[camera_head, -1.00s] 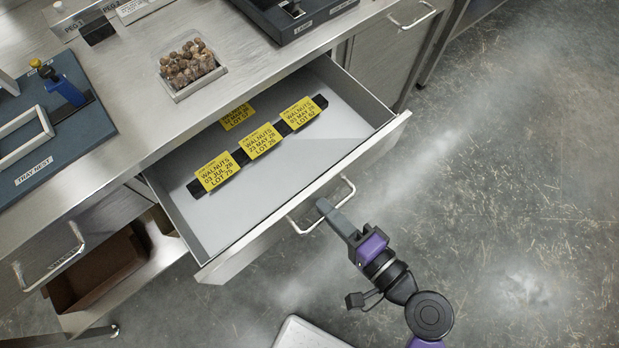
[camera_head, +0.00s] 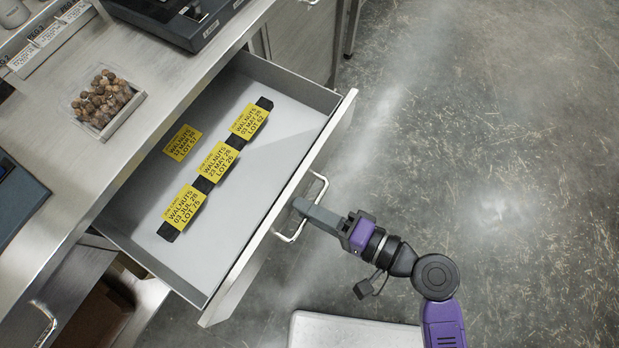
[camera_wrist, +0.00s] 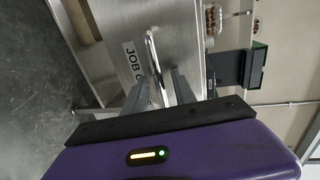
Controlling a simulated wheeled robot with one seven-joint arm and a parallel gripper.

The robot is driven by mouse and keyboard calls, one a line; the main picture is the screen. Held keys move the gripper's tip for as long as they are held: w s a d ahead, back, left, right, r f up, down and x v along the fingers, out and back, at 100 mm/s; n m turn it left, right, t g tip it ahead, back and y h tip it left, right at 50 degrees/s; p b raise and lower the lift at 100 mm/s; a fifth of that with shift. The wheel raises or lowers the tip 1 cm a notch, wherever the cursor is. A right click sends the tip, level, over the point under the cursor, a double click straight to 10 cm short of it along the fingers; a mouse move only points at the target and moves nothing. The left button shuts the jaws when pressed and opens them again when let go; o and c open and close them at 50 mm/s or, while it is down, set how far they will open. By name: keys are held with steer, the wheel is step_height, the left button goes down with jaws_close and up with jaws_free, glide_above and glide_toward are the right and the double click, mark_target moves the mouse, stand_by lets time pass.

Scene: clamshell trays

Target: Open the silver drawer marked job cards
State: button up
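The silver drawer (camera_head: 282,207) stands well out from under the counter, showing its pale floor. In it lie several yellow cards marked walnuts (camera_head: 218,162), most of them along a black strip. Its bar handle (camera_head: 318,190) is on the front; in the wrist view the handle (camera_wrist: 152,50) runs between my two fingers. The drawer's label (camera_wrist: 131,62) there reads "JOB C", the rest hidden by a finger. My gripper (camera_head: 300,205) is at the handle, its fingers apart with visible space beside the bar.
A clear box of walnuts (camera_head: 137,123) and a dark device (camera_head: 190,28) stand on the steel counter (camera_head: 45,150). Another drawer handle (camera_head: 45,322) is at lower left.

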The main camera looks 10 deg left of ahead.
steer(key=v, duration=0.7)
steer(key=shift+s+d, duration=0.2)
steer(key=shift+d, duration=0.15)
stand_by(0.4)
